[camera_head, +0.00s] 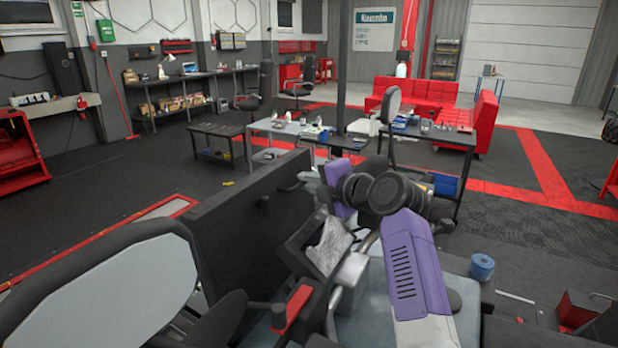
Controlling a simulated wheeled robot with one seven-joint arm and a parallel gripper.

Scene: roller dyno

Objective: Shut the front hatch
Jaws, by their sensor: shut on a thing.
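A large dark flat panel (245,225), which looks like the front hatch, stands up steeply in the middle of the head view. Its hinge side and lower edge are hidden. My purple and black arm reaches up from the lower right and bends back toward the panel's far right end. My gripper (312,182) is at that end, small and partly covered by my own arm. It looks shut on the panel's edge, though its fingertips are hard to make out.
A grey rounded panel with a black rim (110,295) fills the lower left. Work tables (300,132) with small items stand beyond the hatch. A blue roll (482,266) lies at right. A red sofa (420,95) is at the back. Dark floor is open at left.

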